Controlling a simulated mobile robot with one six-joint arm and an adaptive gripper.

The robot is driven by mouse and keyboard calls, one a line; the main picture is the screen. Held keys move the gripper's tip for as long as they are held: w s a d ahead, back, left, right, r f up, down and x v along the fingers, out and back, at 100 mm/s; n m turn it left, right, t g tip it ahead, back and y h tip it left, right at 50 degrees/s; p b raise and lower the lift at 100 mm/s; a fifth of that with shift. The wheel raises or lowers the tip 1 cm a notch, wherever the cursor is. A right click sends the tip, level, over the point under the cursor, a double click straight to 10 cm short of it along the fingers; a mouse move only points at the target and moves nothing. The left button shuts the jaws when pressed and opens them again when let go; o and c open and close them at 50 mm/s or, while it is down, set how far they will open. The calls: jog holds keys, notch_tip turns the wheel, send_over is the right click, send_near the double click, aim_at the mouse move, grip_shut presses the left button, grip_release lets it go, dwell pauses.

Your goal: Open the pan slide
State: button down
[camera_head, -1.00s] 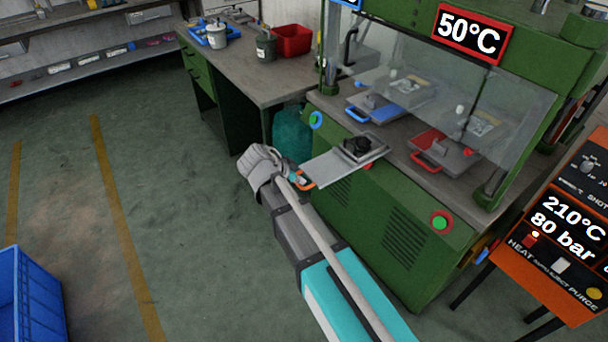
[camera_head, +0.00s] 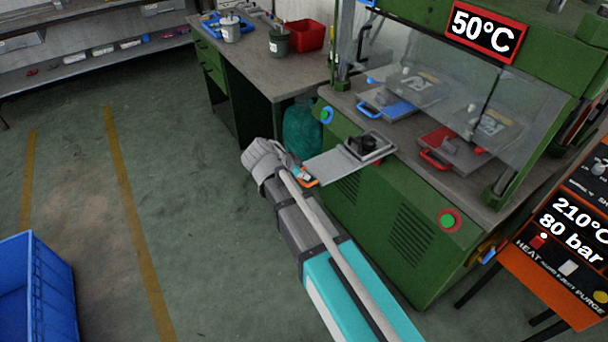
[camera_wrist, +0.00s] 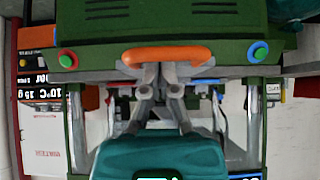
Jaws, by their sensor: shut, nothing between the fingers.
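The pan slide (camera_head: 330,167) is a flat grey plate that juts out of the front of the green machine, with a dark round part on its inner end. Its orange handle (camera_head: 311,183) is at the outer end, and it also shows as a wide bar in the wrist view (camera_wrist: 167,55). My gripper (camera_head: 297,172) is at this handle. In the wrist view the fingertips (camera_wrist: 160,70) are shut at the middle of the bar, with nothing seen between them. Contact is hard to judge.
The green machine (camera_head: 385,235) has a blue-handled tray (camera_head: 392,108) and a red-handled tray (camera_head: 450,150) inside. A bench (camera_head: 270,75) stands to the left, an orange control panel (camera_head: 555,265) to the right. A blue crate (camera_head: 35,290) is at lower left. The floor between is clear.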

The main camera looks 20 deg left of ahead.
jog(key=p+v, duration=0.6)
jog(key=v, duration=0.3)
jog(key=shift+s+a+r+p, duration=0.2)
jog(key=shift+p, duration=0.15)
jog(key=shift+d, duration=0.1)
dwell(0.4)
jog(key=w+d+n+g+y+p, duration=0.1)
jog(key=d+n+g, duration=0.1)
jog(key=d, duration=0.8)
jog(key=w+d+n+g+p, duration=0.1)
jog(key=w+d+g+p, duration=0.1)
jog(key=d, duration=0.8)
jog(key=s+d+n+g+y+p, duration=0.1)
jog(key=s+d+n+y, duration=0.1)
jog(key=d, duration=0.8)
jog(key=s+d+r+n+g+y+p, duration=0.1)
jog(key=s+d+n+y+p, duration=0.1)
jog(key=d, duration=0.7)
jog(key=shift+s+d+r+n, duration=0.2)
jog(key=shift+s+d+n, duration=0.25)
jog(key=shift+s, duration=0.45)
